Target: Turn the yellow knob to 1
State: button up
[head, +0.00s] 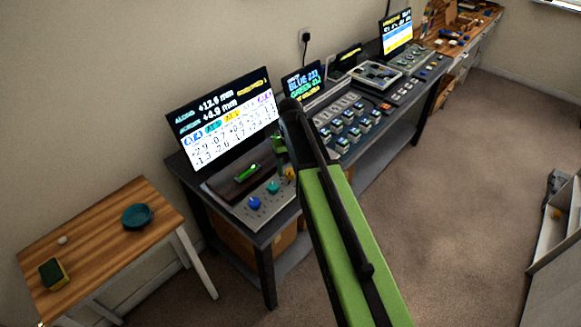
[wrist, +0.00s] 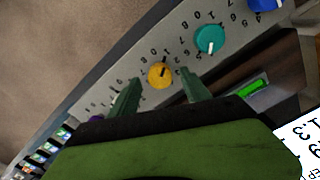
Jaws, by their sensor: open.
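The yellow knob (wrist: 160,75) sits on a light grey panel with printed numbers around it. In the wrist view it is just beyond my open gripper (wrist: 158,88), between the two green fingertips and apart from both. A dark mark shows on the knob; which number it points to is too small to tell. In the head view only a sliver of the yellow knob (head: 289,174) shows beside my arm. My gripper (head: 279,143) is mostly hidden there behind my dark and green arm.
A large screen (head: 225,118) stands behind the panel. A wooden table (head: 95,247) holds a teal bowl and a sponge at left.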

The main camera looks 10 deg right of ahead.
notch_tip(320, 180, up, 16)
jog(key=p, duration=1.5)
jog(key=shift+r, duration=0.2)
jog(key=b, duration=0.6)
send_near(290, 171)
jog(key=s+r, duration=0.2)
jog(key=s, duration=0.2)
jog(key=s+f+m+b, duration=0.2)
jog(key=s+f+b, duration=0.1)
jog(key=s, duration=0.7)
jog(key=shift+s+d, duration=0.15)
jog(key=shift+s, duration=0.25)
jog(key=shift+f, duration=0.1)
